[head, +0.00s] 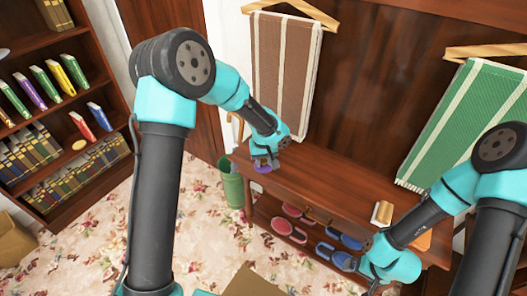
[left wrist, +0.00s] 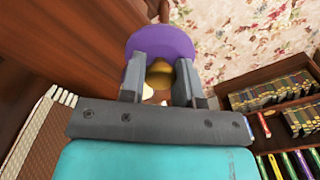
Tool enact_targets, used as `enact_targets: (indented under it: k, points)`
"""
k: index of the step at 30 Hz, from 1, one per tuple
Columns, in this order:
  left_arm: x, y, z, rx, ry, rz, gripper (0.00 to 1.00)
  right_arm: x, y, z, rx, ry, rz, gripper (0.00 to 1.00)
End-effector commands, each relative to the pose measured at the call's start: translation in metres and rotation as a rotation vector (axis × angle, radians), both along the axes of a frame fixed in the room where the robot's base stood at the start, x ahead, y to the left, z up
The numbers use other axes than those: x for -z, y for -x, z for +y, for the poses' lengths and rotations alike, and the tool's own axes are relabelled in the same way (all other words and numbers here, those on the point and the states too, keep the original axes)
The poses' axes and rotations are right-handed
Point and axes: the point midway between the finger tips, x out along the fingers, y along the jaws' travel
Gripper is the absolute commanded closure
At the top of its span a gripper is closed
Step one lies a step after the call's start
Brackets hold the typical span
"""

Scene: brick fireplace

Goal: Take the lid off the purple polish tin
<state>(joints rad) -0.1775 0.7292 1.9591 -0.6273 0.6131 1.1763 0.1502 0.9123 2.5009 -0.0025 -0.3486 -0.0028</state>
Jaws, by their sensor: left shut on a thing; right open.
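The purple polish tin (head: 262,169) shows as a small purple disc at the left end of the wooden bench, just under my left gripper (head: 265,160). In the left wrist view a round purple top (left wrist: 150,42) fills the space beyond the fingers. My left gripper (left wrist: 160,78) is shut on a golden-brown rounded piece between its fingers, which looks like a knob on the lid. I cannot tell whether the lid is apart from the tin body, which is hidden. My right gripper (head: 372,288) is open at the bottom edge, partly cut off.
The dark wooden bench (head: 318,180) has a lower shelf with red and blue shoes (head: 290,228). A brush-like tan object (head: 382,212) lies on its right part. A green bin (head: 230,182) stands at its left end. Towels hang above; a bookcase (head: 40,100) stands left.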

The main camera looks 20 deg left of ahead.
Motion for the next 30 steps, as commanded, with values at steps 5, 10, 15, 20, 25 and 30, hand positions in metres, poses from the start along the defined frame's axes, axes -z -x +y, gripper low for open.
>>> enact_targets:
  k: [5,10,15,20,25,30]
  points:
    - [-0.002,0.017,-0.005,0.002,0.0,0.0,0.93,0.0,0.0,0.0,0.0,0.0,0.0,0.03]
    - [-0.002,0.021,-0.006,0.0,0.0,0.0,0.93,0.0,0.0,0.0,0.0,0.0,0.0,0.03]
    - [-0.002,0.021,-0.006,0.0,0.0,0.0,0.93,0.0,0.0,0.0,0.0,0.0,0.0,0.03]
    - [-0.002,0.021,-0.006,0.0,0.0,0.0,0.93,0.0,0.0,0.0,0.0,0.0,0.0,0.03]
    - [-0.001,0.021,-0.006,-0.002,-0.001,0.0,0.93,0.0,0.0,0.0,0.0,0.0,0.0,0.03]
    - [0.005,0.028,-0.008,-0.023,-0.008,-0.002,0.93,0.0,0.0,0.0,0.0,0.0,0.0,0.03]
